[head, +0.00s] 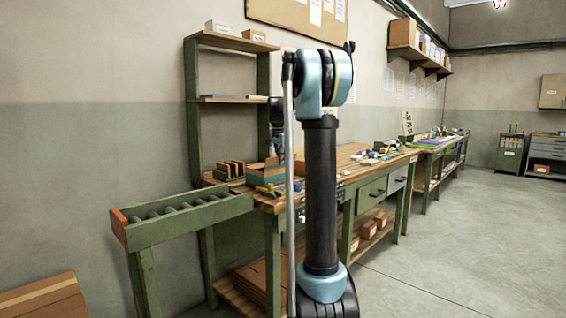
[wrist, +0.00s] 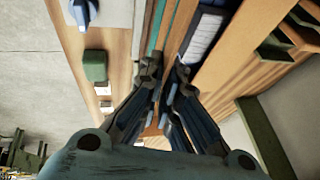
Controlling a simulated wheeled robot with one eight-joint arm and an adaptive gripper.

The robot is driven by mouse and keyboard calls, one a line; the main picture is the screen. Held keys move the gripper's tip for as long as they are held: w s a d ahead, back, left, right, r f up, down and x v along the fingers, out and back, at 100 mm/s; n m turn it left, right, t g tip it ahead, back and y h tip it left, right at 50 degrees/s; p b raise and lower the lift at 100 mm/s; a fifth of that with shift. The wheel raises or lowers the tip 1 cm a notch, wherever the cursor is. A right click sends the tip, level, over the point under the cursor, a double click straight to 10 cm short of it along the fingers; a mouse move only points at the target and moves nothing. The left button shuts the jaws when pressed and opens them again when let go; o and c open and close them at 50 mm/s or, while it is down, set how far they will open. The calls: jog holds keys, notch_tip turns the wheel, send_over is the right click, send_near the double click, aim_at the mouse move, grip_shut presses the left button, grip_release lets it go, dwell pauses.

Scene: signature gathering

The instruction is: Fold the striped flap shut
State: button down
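I cannot make out a striped flap for certain in either view. In the wrist view my gripper (wrist: 165,72) points at the bench top, its two fingertips close together with a narrow gap between them. Teal and brown strips (wrist: 181,28) run up past the fingertips; I cannot tell whether they touch. A pale grey-white piece with faint lines (wrist: 203,36) lies just right of the fingertips, beside a tan surface (wrist: 236,45). In the head view a teal-sided box (head: 266,174) stands on the workbench, partly behind my arm, and my gripper is mostly hidden there.
The green-legged workbench (head: 350,160) carries small items at its right. Upright brown dividers (head: 232,169) stand at its left. A roller conveyor (head: 185,212) adjoins its left end. In the wrist view a green block (wrist: 95,66) lies left. The floor (head: 450,260) at right is clear.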

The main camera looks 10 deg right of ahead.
aim_at(283, 167)
jog(key=w+a+g+h, duration=0.1)
jog(key=g, duration=0.1)
jog(key=w+n+g+h, duration=0.1)
jog(key=g+h, duration=0.1)
jog(key=w+a+g+h, duration=0.1)
jog(key=g, duration=0.1)
jog(key=shift+w+a+f+n+g+h, duration=0.3)
jog(key=shift+w+n+g+h, duration=0.05)
jog(key=shift+n+g+h, duration=0.05)
jog(key=shift+w+a+f+n+g+h, duration=0.15)
jog(key=shift+w+f+g+h, duration=0.05)
jog(key=shift+g+h, duration=0.3)
jog(key=shift+w+a+f+n+g+h, duration=0.15)
jog(key=shift+f+g+h, duration=0.05)
jog(key=shift+g+h, duration=0.25)
jog(key=c, duration=1.8)
grip_release()
jog(key=shift+c, duration=0.2)
